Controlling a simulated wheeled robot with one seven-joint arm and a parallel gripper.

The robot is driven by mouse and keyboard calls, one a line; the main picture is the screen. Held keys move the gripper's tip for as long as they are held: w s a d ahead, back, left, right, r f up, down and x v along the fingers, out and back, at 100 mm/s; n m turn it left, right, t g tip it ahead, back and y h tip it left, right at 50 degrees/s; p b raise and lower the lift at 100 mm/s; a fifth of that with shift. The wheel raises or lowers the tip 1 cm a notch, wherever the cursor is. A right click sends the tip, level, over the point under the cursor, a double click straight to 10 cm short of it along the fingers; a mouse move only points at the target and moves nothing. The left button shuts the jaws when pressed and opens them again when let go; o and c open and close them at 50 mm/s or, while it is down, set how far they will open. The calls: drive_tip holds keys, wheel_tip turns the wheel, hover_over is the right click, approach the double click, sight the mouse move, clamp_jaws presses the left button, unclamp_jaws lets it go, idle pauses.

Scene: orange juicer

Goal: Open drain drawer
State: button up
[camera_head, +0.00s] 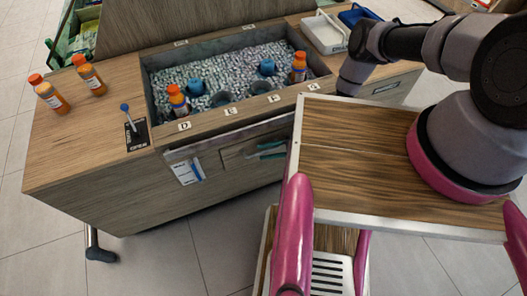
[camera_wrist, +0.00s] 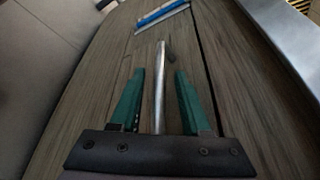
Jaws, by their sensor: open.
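The drain drawer is a wooden panel (camera_head: 238,155) in the front of the juice counter, below the ice bin. In the wrist view its handle is a slim silver bar (camera_wrist: 160,85). The teal fingers of my gripper (camera_head: 266,151) are at the drawer front in the head view. In the wrist view, my gripper (camera_wrist: 158,90) is open with one green finger on each side of the bar. Gaps show between the bar and both fingers, and the bar's near end is hidden by the gripper body.
The ice bin (camera_head: 150,92) holds bottles and cups. Two orange bottles (camera_head: 49,95) (camera_head: 89,75) and a blue-knobbed lever (camera_head: 129,118) stand on the counter's left. A white-blue label (camera_head: 187,170) hangs on the front. My own wooden-topped base is close on the right.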

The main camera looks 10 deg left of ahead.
drive_tip(key=shift+s+a+f, duration=0.1)
drive_tip(key=shift+a+f, duration=0.05)
drive_tip(key=shift+a, duration=0.3)
drive_tip(key=shift+c, duration=0.4)
clamp_jaws()
idle(0.8)
